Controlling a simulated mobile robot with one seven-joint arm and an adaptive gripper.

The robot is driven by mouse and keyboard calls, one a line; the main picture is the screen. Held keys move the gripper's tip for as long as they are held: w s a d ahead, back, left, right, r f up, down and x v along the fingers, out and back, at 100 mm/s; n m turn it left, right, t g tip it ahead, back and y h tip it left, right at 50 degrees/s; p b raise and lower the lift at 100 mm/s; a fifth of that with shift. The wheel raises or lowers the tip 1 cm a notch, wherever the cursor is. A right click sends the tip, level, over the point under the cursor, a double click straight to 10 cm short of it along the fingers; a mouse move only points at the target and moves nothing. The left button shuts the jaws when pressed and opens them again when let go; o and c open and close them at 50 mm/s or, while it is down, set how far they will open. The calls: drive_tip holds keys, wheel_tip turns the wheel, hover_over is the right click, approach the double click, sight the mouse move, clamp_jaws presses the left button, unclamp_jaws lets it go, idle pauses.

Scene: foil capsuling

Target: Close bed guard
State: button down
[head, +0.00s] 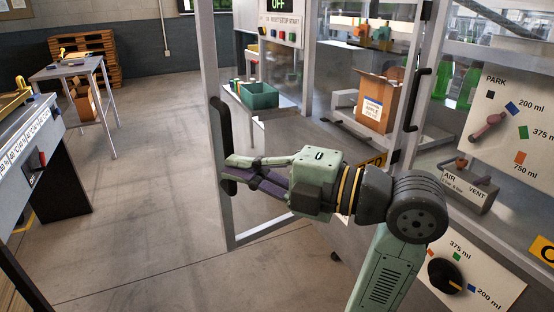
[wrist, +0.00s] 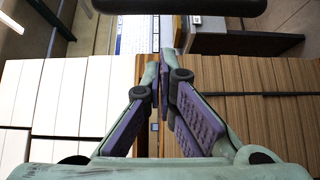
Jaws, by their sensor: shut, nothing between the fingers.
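A guard door with a pale metal frame (head: 211,75) and a clear pane stands swung open in the head view. I take it for the bed guard, though no label on it is readable. Its black upright handle (head: 218,120) is on the frame's left upright. My gripper (head: 231,170) is at the lower part of this handle, fingers pointing left; contact cannot be told. In the wrist view my gripper (wrist: 160,62) is shut and empty, with a dark bar (wrist: 185,5), likely the handle, across the top edge.
The machine's carton (head: 377,103), green bin (head: 257,95) and control panel (head: 283,28) are behind and right of the door. Another black handle (head: 412,99) is on a frame further right. A workbench (head: 28,125) is at left, with clear floor (head: 150,200) between.

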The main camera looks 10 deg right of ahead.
drive_tip(key=shift+w+a+p, duration=0.15)
drive_tip(key=shift+w+p, duration=0.15)
drive_tip(key=shift+w, duration=0.6)
drive_tip(key=shift+w+a+p, duration=0.15)
drive_tip(key=shift+w+p, duration=0.1)
drive_tip(key=shift+w, duration=0.6)
drive_tip(key=shift+w+a, duration=0.1)
